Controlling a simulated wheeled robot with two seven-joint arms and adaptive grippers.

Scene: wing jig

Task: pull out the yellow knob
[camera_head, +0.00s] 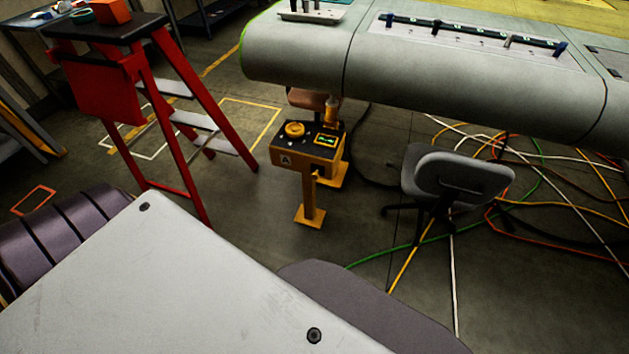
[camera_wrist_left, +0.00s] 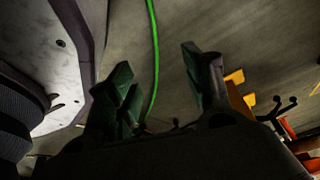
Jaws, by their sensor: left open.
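The yellow knob (camera_head: 294,129) is a round disc on the dark top of a yellow control box (camera_head: 307,155) marked "A". The box stands on a yellow post and foot under the front edge of the wing. My left gripper (camera_wrist_left: 160,85) is open and empty in the left wrist view, its two dark green fingers spread apart. A yellow piece (camera_wrist_left: 238,95), possibly part of the box's stand, shows beyond its right finger. The knob cannot be made out in the wrist view. Neither gripper shows in the head view, so the left one's distance to the knob cannot be judged.
A red stepladder (camera_head: 186,129) stands left of the box. A grey chair (camera_head: 456,180) stands to its right among loose cables (camera_head: 520,215). The large grey wing (camera_head: 440,75) overhangs the back. Floor in front of the box is open.

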